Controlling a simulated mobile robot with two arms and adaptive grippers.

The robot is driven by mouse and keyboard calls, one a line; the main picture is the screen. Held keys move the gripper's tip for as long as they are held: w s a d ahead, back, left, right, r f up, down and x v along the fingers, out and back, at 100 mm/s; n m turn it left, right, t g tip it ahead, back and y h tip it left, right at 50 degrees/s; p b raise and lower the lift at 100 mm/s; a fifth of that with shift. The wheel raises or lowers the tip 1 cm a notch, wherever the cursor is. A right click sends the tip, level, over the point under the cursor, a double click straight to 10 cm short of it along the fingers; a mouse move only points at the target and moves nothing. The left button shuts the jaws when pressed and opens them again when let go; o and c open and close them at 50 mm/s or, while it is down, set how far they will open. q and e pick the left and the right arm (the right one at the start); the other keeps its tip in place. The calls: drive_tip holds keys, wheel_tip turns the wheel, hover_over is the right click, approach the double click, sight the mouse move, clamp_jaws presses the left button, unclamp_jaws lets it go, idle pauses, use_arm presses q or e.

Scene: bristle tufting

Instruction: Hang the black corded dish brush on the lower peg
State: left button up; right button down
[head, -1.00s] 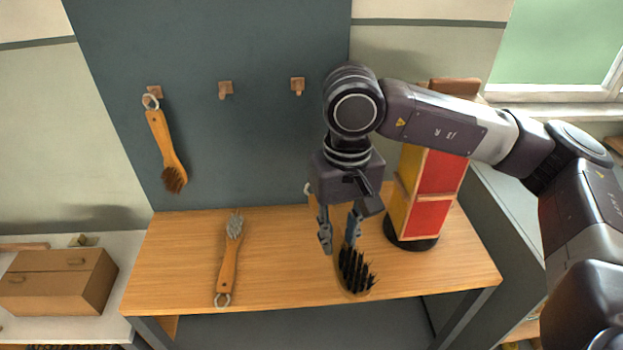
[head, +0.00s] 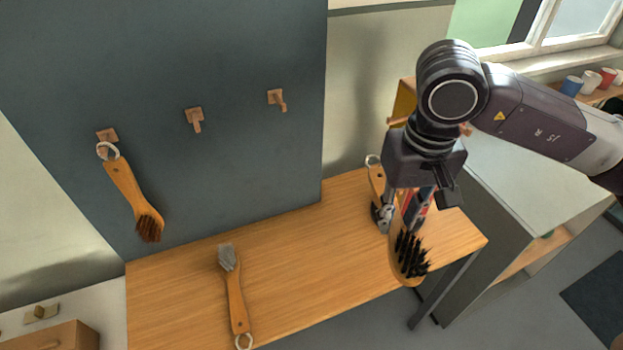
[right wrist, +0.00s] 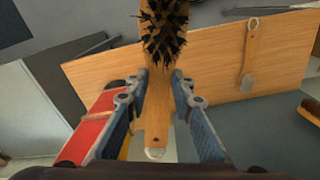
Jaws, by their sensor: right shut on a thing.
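My right gripper (head: 402,214) is shut on the wooden handle of the black-bristled brush (head: 378,184). The brush's bristled head points down and toward the front in the head view, and its pale cord loop is at the upper end. In the right wrist view the handle (right wrist: 157,112) lies between the fingers (right wrist: 157,92), with the loop at the bottom. On the dark panel (head: 235,50) are a left peg (head: 107,135), a middle peg (head: 194,117) and a right peg (head: 277,98). The middle and right pegs are bare. I cannot tell which peg is lower. My left gripper is out of view.
A brown-bristled brush (head: 127,190) hangs by its ring on the left peg. A grey-bristled brush (head: 235,298) lies on the wooden bench (head: 300,255). A red and yellow stand (right wrist: 98,118) is close to my right gripper, mostly hidden behind it in the head view.

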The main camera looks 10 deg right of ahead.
drive_tip(key=s+a+f+m+g, duration=0.1)
drive_tip(key=s+a+m+g, duration=0.25)
drive_tip(key=a+m, duration=0.7)
drive_tip(key=s+a+f+m+g+h+p, duration=0.1)
drive_tip(key=s+a+m+g, duration=0.25)
drive_tip(key=a+m, duration=0.65)
drive_tip(key=s+a+f+m+g, duration=0.1)
drive_tip(key=s+a+m+g, duration=0.4)
drive_tip(key=m, duration=0.9)
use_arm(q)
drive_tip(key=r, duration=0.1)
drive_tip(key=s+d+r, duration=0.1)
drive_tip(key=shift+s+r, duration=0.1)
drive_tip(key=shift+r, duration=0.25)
use_arm(e)
drive_tip(key=w+d+f+m+t+y, duration=0.2)
drive_tip(key=d+f+m+t+y, duration=0.2)
drive_tip(key=m+t, duration=0.6)
drive_tip(key=w+d+f+m+t+y, duration=0.3)
drive_tip(key=d+m+t+y, duration=0.5)
drive_tip(key=m, duration=1)
drive_tip(key=d+f+t, duration=0.1)
drive_tip(key=t, duration=0.2)
drive_tip(key=shift+t, duration=0.3)
